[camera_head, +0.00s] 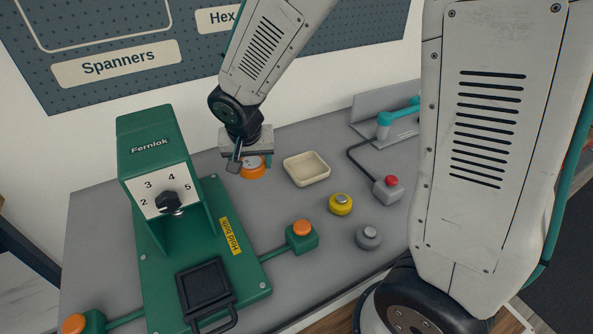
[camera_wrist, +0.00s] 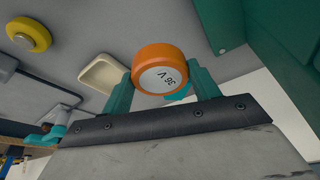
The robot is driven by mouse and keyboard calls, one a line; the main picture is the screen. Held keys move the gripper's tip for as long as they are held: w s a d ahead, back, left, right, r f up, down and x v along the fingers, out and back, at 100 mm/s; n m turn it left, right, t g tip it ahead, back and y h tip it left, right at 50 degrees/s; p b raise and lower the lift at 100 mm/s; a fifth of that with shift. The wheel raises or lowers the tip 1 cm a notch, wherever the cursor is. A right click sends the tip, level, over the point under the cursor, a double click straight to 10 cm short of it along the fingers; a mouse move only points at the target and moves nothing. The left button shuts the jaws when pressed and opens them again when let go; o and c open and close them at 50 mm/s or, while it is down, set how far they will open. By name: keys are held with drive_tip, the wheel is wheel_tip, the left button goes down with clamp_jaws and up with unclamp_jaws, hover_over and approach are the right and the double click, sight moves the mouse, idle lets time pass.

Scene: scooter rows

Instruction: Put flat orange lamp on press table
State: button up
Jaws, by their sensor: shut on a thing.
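The flat orange lamp (camera_head: 253,170) is at the back of the grey bench, behind and right of the green press. In the wrist view the lamp (camera_wrist: 158,62) shows its grey face marked "36 V". My gripper (camera_wrist: 162,82) is shut on it, with one teal finger on each side. In the head view my gripper (camera_head: 244,161) partly covers the lamp. I cannot tell whether the lamp touches the bench. The press table, a black square plate (camera_head: 205,286), is empty at the front of the Fernlok press (camera_head: 158,150).
A cream tray (camera_head: 306,168) lies just right of the lamp. A yellow lamp (camera_head: 341,205), a grey lamp (camera_head: 369,238) and a red-button box (camera_head: 388,190) stand farther right. Green boxes with orange buttons (camera_head: 302,235) flank the press. The press's green head overhangs behind the plate.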

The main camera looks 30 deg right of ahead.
hover_over(257, 196)
drive_tip(key=f, duration=0.6)
drive_tip(key=shift+s+a, duration=0.2)
drive_tip(key=shift+s, duration=0.2)
drive_tip(key=shift+f, duration=1.95)
drive_tip(key=shift+f, duration=0.1)
drive_tip(key=o, duration=1.1)
